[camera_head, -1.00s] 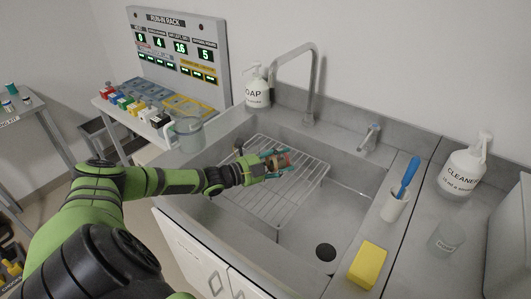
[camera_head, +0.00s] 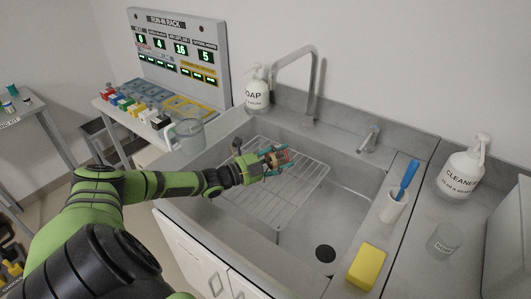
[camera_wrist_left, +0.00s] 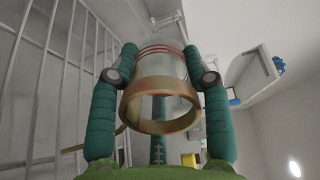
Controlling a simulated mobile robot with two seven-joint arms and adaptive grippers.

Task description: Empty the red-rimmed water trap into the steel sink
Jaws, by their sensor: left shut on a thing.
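The water trap (camera_head: 278,159) is a small clear cup with an orange-brown rim and red rings. My left gripper (camera_head: 272,162) is shut on it, with a teal finger on either side. In the left wrist view the trap (camera_wrist_left: 160,103) sits between the fingers (camera_wrist_left: 160,80), its ring-shaped rim toward the camera. I cannot make out any water in it, nor its exact tilt. The gripper holds it over the wire rack inside the steel sink (camera_head: 345,205). My right gripper is not in view.
The wire rack (camera_head: 262,212) covers the left part of the basin; the drain (camera_head: 325,253) side is clear. The faucet (camera_head: 312,85) stands behind. A clear jug (camera_head: 187,135) stands at the left; a brush holder (camera_head: 393,207) and yellow sponge (camera_head: 367,266) are at the right.

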